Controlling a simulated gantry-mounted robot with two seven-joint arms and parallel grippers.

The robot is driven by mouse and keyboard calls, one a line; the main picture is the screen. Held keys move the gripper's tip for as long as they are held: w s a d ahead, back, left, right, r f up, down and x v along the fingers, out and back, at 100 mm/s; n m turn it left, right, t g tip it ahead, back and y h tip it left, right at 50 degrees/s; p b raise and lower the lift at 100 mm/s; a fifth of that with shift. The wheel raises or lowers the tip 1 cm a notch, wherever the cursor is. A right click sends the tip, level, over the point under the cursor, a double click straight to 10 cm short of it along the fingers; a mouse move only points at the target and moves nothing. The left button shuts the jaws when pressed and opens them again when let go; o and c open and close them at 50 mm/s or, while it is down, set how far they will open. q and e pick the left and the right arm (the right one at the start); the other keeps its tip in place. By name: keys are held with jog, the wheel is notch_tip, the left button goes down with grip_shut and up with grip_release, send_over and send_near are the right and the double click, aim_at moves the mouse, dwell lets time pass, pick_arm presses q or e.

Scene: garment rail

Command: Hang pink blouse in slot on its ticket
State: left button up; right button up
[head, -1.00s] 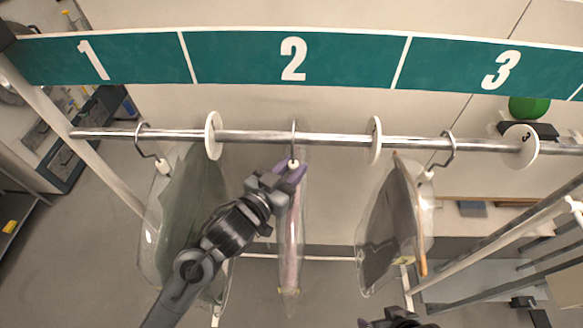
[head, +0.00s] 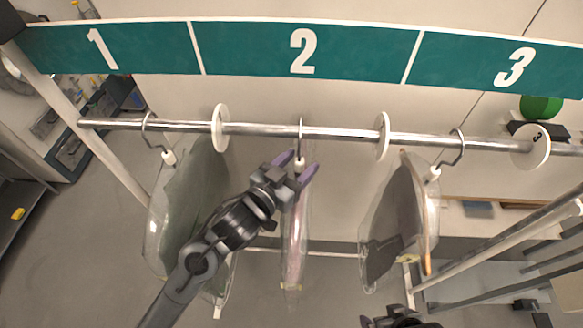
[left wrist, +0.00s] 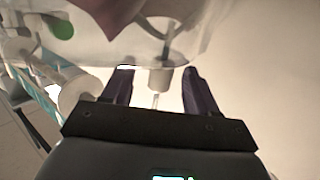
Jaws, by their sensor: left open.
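The pink blouse (head: 293,240), in a clear cover, hangs edge-on from the rail (head: 340,133) under the number 2 sign (head: 302,52). Its hook is over the rail between two white disc dividers. A small yellowish tag shows at its lower end, too small to read. My left gripper (head: 296,168) is open, its purple fingers on either side of the hanger's white neck (head: 300,163). The left wrist view shows that neck (left wrist: 160,78) between the spread fingers, with pink cloth (left wrist: 108,12) beyond. My right gripper (head: 400,318) is partly cut off at the bottom edge.
A grey-green garment (head: 188,210) in a clear cover hangs under sign 1. A dark grey garment (head: 392,225) hangs under sign 3, right of the middle divider (head: 382,136). Another divider (head: 529,146) is farther right. Rail space between the blouse and its neighbouring dividers is clear.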

pick_arm(q)
jog(key=b+v, duration=0.2)
jog(key=v, duration=0.9)
jog(key=s+a+f+n+g+y+p, duration=0.2)
jog(key=s+a+f+g+y, duration=0.2)
jog(key=s+a+f, duration=0.3)
jog(key=s+a+f+n+g+y+p, duration=0.2)
jog(key=s+a+f+g+y, duration=0.3)
jog(key=s+a+f, duration=0.3)
jog(key=s+f+g+p, duration=0.1)
jog(key=s+f, duration=0.2)
jog(key=f, duration=0.2)
jog(key=shift+s+a+f+n, duration=0.2)
jog(key=shift+s+a+n, duration=0.05)
jog(key=shift+s+n, duration=0.15)
jog(key=shift+w, duration=0.1)
dwell(0.4)
